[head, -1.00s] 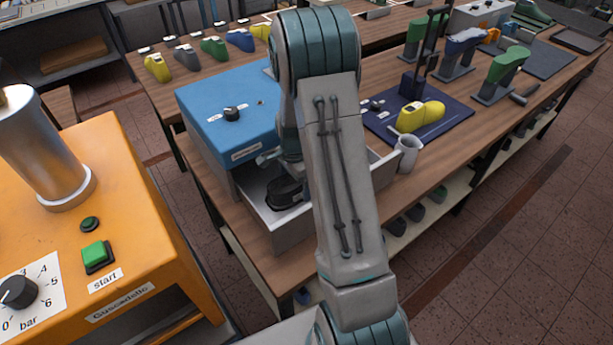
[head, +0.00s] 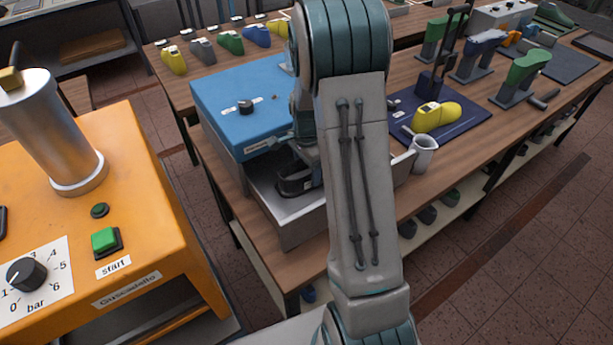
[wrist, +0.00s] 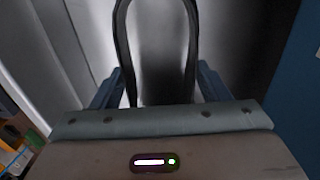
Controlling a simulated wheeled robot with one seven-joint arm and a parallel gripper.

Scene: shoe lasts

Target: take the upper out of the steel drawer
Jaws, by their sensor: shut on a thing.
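The black upper (head: 293,184) is inside the open steel drawer (head: 283,236), below the blue cabinet top, partly hidden by my arm. In the wrist view the upper (wrist: 122,45) shows as a dark looped rim between my two fingers, with bright steel behind it. My gripper (wrist: 158,88) is shut on the upper. In the head view most of my gripper is hidden behind my arm. I cannot tell whether the upper touches the drawer floor.
The blue cabinet (head: 240,105) stands behind the drawer. A grey mug (head: 423,155) stands just right of the drawer. A dark blue mat (head: 470,118) with a yellow last (head: 437,116) lies farther right. An orange machine (head: 120,215) stands at left.

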